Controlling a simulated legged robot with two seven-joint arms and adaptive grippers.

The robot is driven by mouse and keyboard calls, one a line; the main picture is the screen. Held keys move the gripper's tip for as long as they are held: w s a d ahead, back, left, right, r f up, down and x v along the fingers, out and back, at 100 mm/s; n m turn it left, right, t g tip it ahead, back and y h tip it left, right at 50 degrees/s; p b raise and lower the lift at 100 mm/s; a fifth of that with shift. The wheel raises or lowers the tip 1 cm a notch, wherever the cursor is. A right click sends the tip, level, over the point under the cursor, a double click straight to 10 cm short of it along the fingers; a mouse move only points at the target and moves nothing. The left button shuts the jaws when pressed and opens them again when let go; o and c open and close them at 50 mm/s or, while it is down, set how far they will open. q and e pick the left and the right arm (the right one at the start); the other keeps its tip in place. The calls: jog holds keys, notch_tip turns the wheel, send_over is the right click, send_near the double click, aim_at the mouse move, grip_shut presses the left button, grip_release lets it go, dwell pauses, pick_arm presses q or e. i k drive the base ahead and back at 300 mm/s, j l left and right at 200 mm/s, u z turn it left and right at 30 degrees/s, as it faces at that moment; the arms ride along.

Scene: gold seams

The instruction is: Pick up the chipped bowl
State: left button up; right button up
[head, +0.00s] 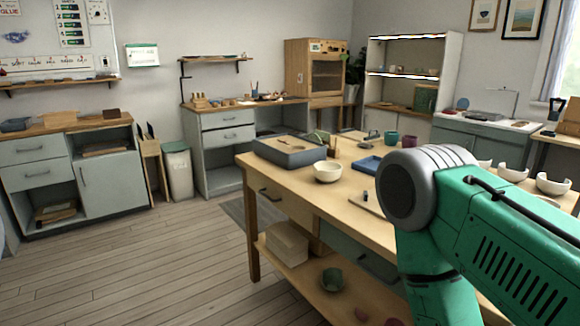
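A cream bowl (328,172) stands upright near the left end of the wooden worktable (290,180); no chip can be made out on its rim. Pale bowls stand in a row at the table's right side, beyond my arm. The rightmost bowl (553,185) and the bowl beside it (512,172) have uneven, notched-looking rims. A third (484,163) is partly hidden by my arm. I cannot tell for sure which is the chipped bowl. My green right arm covers the table's right front; neither gripper is in view.
A grey tray (289,151) lies left of the cream bowl, a blue tray (367,165) to its right. Teal (391,138) and magenta (410,141) cups stand behind. A lower shelf (300,268) holds a dark bowl (332,279). Open floor (150,265) lies left of the table.

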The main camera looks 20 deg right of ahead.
aim_at(327, 172)
jog(key=i+j+z, duration=0.2)
jog(key=i+z, duration=0.15)
jog(key=i+j+z, duration=0.75)
jog(key=i+l, duration=0.05)
